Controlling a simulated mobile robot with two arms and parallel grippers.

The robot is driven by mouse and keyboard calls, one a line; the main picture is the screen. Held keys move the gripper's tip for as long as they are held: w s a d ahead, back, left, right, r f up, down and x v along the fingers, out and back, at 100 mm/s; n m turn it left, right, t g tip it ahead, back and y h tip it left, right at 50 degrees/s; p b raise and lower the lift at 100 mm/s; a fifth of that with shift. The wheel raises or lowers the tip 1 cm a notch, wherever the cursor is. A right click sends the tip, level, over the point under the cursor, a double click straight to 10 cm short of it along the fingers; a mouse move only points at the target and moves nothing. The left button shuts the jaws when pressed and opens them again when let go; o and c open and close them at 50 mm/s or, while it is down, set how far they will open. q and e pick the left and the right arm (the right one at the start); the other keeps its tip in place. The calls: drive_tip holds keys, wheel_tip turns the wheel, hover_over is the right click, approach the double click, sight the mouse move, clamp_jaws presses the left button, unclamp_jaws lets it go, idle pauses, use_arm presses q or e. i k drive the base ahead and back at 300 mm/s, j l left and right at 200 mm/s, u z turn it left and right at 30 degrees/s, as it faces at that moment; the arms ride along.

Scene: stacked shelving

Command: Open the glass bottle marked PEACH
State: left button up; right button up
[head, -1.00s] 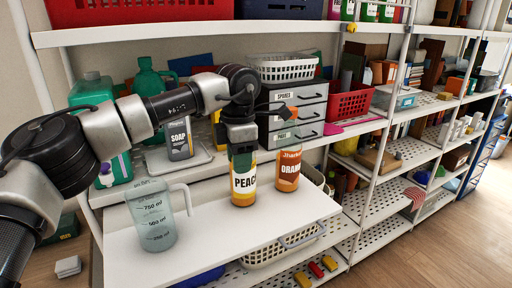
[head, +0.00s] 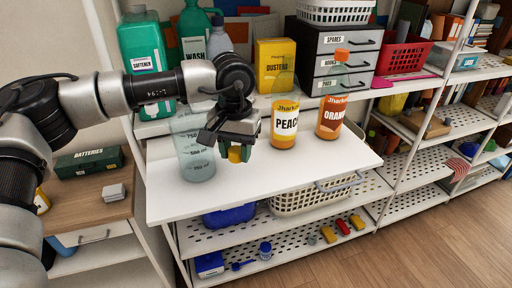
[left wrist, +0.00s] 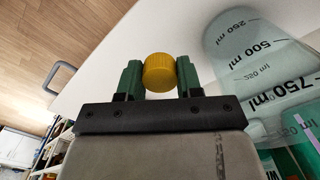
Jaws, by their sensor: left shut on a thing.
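The glass bottle marked PEACH (head: 285,124) stands upright on the white pull-out shelf (head: 310,172). Its clear neck shows no cap. My left gripper (head: 235,152) is left of the bottle and apart from it, low over the shelf, pointing down. It is shut on a yellow screw cap (head: 236,155). The left wrist view shows the cap (left wrist: 159,73) between the green fingertips. My right gripper is not in view.
The ORANGE bottle (head: 331,117), with its orange cap on, stands right of the PEACH bottle. A clear measuring jug (head: 195,155) stands close left of my gripper. The shelf front is clear. A yellow dusters box (head: 275,62) and dark drawers (head: 331,55) stand behind.

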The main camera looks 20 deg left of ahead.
sight(286, 91)
drive_tip(key=k+u, duration=0.3)
drive_tip(key=k+j+u, duration=0.15)
drive_tip(key=k+u, duration=0.2)
drive_tip(key=i+l+u, duration=0.15)
drive_tip(key=l, duration=0.2)
drive_tip(key=i+l+u, duration=0.15)
drive_tip(key=l, duration=0.2)
drive_tip(key=i+l+u, duration=0.15)
drive_tip(key=l, duration=0.25)
drive_tip(key=l+u, duration=0.15)
drive_tip(key=l, duration=0.2)
drive_tip(key=i+l, duration=0.1)
drive_tip(key=l, duration=0.25)
drive_tip(key=i+l, duration=0.1)
drive_tip(key=l, duration=0.3)
drive_tip(key=i+l, duration=0.1)
drive_tip(key=l, duration=0.25)
